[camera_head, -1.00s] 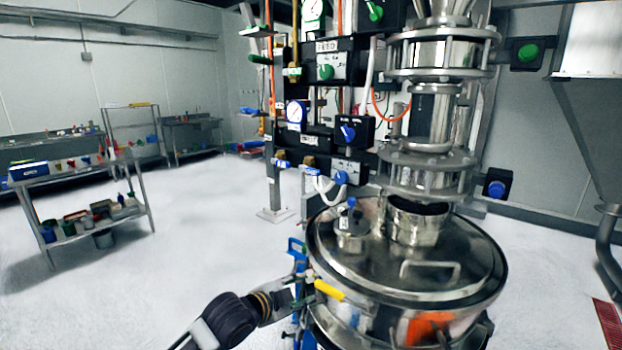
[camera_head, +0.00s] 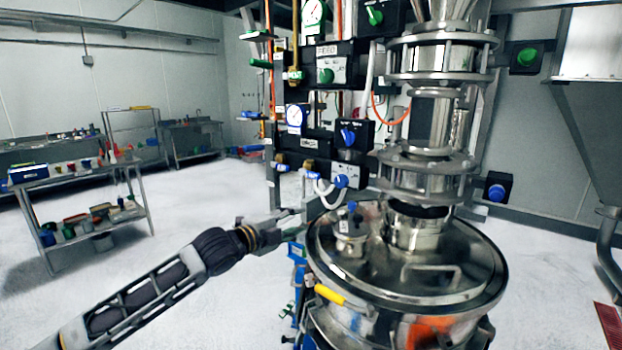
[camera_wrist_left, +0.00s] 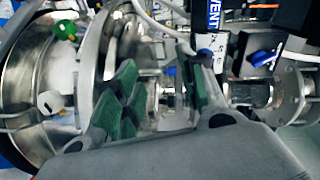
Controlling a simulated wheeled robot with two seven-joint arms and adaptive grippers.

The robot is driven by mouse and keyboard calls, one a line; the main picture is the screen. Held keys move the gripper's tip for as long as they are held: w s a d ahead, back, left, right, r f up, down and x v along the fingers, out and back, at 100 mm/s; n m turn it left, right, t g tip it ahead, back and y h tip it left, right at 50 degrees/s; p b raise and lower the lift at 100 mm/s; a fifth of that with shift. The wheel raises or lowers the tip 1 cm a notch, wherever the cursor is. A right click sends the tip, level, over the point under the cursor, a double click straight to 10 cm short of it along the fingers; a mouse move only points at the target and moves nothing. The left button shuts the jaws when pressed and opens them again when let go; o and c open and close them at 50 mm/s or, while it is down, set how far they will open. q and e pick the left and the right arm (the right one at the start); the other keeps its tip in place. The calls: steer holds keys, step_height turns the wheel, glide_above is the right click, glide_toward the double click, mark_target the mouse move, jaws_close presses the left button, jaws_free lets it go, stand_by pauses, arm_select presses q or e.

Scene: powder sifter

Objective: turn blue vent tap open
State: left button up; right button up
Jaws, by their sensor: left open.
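My left gripper (camera_head: 288,214) reaches in from the left, just beside the left rim of the steel vessel lid. In the left wrist view its green-padded fingers (camera_wrist_left: 160,90) are apart, with steel pipework showing behind the gap. A VENT label (camera_wrist_left: 213,16) is at the top of that view. A small blue part (camera_wrist_left: 205,53) shows just below it, close to the right finger; I cannot tell if they touch. In the head view a small blue tap handle (camera_head: 312,175) sits on the panel above the gripper. I cannot confirm that it is the vent tap. My right gripper is not in view.
The steel vessel (camera_head: 410,303) fills the lower right, with a sifter column (camera_head: 431,120) above it. Other controls include a blue knob (camera_head: 340,181) and a blue switch (camera_head: 348,136). A metal cart (camera_head: 85,222) stands at left. The floor between is clear.

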arm_select(q)
steer(key=w+a+r+m+t, duration=0.1)
steer(key=w+a+r+m, duration=0.1)
steer(key=r, duration=0.6)
steer(key=shift+w+a+h, duration=0.35)
steer(key=shift+a+h, duration=0.05)
steer(key=shift+a, duration=0.5)
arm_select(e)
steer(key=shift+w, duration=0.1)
arm_select(q)
steer(key=shift+w, duration=0.15)
steer(key=p, duration=0.1)
glide_toward(312, 176)
steer(key=shift+x, duration=3.15)
steer(key=shift+p+x, duration=0.35)
steer(key=shift+x, duration=1.2)
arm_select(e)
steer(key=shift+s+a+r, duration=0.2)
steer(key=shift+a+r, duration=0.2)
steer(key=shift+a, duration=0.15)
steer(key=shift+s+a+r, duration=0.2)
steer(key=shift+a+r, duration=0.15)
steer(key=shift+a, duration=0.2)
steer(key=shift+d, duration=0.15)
